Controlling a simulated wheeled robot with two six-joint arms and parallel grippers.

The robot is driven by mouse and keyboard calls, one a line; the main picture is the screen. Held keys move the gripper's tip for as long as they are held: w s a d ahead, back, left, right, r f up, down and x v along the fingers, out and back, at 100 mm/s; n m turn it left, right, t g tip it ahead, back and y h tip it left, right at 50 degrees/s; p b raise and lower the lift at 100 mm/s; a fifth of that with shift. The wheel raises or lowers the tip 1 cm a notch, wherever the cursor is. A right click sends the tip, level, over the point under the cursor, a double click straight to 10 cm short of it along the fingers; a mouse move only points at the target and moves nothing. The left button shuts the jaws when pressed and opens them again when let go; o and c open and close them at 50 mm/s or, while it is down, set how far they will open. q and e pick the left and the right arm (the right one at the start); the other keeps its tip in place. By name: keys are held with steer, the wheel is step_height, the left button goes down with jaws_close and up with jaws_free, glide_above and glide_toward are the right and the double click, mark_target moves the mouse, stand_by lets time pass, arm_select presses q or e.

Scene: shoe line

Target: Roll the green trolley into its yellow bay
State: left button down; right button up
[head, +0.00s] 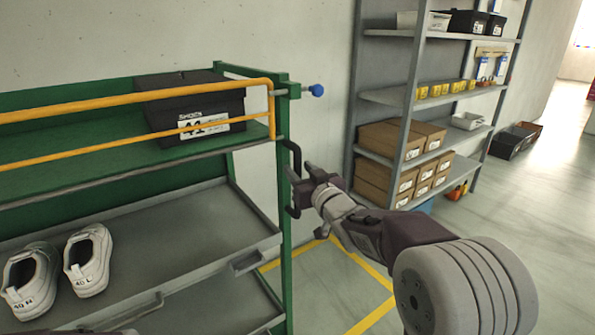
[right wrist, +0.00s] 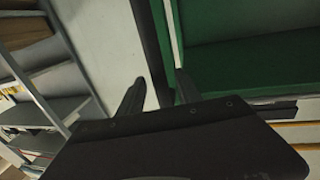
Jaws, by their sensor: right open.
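The green trolley (head: 285,235) stands at the left of the head view, with yellow rails and grey shelves; it also shows as green panels in the right wrist view (right wrist: 240,70). A black handle (head: 296,155) is on its right end post. My right gripper (head: 302,185) is open at this handle. In the right wrist view a dark upright bar (right wrist: 146,40) runs between the open fingertips (right wrist: 162,78); contact cannot be told. Yellow floor lines of the bay (head: 365,262) show right of the trolley; its left part is hidden. My left gripper is not in view.
A black shoe box (head: 195,112) sits on the trolley's top shelf and white shoes (head: 88,260) on a lower one. A grey shelf rack (head: 405,100) with cartons stands behind at the right. A dark crate (head: 510,140) is on the floor beyond. The right floor is clear.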

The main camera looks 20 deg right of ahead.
steer(key=shift+w+a, duration=0.15)
steer(key=shift+w, duration=0.65)
steer(key=shift+c, duration=0.2)
jaws_close()
stand_by(0.7)
